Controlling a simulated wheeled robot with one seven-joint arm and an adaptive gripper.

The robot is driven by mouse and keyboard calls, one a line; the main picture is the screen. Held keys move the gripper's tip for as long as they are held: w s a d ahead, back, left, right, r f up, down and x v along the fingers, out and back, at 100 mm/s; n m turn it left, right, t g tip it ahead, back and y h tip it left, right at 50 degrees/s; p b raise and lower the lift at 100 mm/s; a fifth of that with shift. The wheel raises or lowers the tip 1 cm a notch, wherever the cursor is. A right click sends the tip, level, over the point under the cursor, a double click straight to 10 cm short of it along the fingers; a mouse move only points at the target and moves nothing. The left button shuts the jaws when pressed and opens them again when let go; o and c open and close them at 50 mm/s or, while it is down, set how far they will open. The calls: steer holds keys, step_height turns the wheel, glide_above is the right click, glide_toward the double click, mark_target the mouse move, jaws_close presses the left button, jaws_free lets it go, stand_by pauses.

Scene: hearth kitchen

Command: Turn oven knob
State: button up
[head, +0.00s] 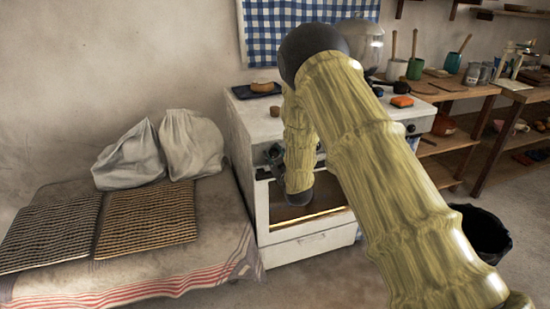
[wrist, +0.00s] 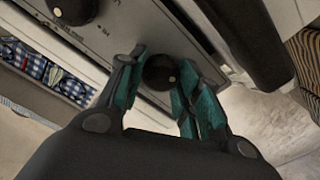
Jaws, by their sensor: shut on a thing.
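The white stove (head: 300,247) stands against the wall in the head view, with knobs on its front panel. In the wrist view a round black oven knob (wrist: 160,71) with a pale dot sits between the teal-padded fingers of my gripper (wrist: 158,78). The gripper is shut on this knob. A second black knob (wrist: 72,9) is on the same grey panel at the upper left of the wrist view. In the head view my arm hides much of the stove front, and the gripper (head: 272,155) shows only partly at its left side.
A dark oven handle (wrist: 248,38) runs close to the fingers. A covered bench with woven mats (head: 148,219) and cloth sacks (head: 191,145) stands left of the stove. A black bin (head: 484,235) and wooden shelves are at the right. An orange item (head: 402,101) lies on the stove top.

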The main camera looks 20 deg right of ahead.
steer(key=shift+n, duration=0.7)
steer(key=o, duration=1)
steer(key=shift+o, duration=0.2)
steer(key=shift+s, duration=0.1)
steer(key=s, duration=1.2)
steer(key=shift+d, duration=0.2)
